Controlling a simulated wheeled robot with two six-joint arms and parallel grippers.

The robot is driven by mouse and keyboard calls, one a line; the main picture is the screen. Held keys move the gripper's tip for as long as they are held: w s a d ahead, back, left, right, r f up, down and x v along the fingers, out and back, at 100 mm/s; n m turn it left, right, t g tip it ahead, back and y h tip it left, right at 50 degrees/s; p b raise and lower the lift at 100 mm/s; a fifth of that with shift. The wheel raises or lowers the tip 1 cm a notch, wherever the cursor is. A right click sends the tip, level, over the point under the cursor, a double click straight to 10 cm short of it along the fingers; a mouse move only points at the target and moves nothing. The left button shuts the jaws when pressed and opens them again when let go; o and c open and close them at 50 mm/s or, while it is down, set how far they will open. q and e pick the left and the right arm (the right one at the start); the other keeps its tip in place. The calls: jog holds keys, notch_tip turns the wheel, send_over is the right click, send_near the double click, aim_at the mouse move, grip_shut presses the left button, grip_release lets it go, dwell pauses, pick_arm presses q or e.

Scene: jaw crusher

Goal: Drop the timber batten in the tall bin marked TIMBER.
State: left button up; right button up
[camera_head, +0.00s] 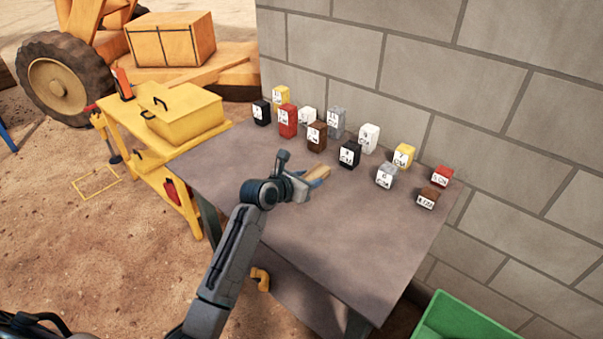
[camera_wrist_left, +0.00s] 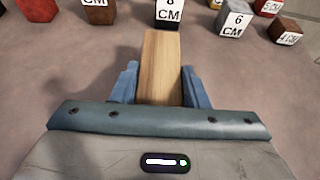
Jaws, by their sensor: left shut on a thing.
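The timber batten (camera_wrist_left: 160,65) is a plain light-brown wooden piece. In the left wrist view it sticks out forward between the two blue fingers of my left gripper (camera_wrist_left: 160,85), which is shut on it. In the head view my left gripper (camera_head: 313,181) is over the middle of the grey table, and the batten's end (camera_head: 319,172) shows at its tip. I cannot tell whether the batten touches the table. No bin marked TIMBER can be read in either view. My right gripper is not in view.
Several small blocks with centimetre labels, such as a black one (camera_head: 349,154), stand along the table's (camera_head: 370,240) wall side. A block wall (camera_head: 440,90) rises behind. A yellow cart (camera_head: 150,150) with a toolbox (camera_head: 181,113) stands left. A green container (camera_head: 460,318) is at lower right.

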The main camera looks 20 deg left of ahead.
pick_arm(q)
jog(key=w+a, duration=0.1)
jog(key=w, duration=0.1)
jog(key=w+a, duration=0.3)
jog(key=shift+w+a+f, duration=0.1)
jog(key=shift+w+f, duration=0.25)
jog(key=shift+f+p, duration=0.4)
jog(key=shift+f, duration=1.3)
jog(key=o, duration=1)
jog(key=shift+f, duration=0.15)
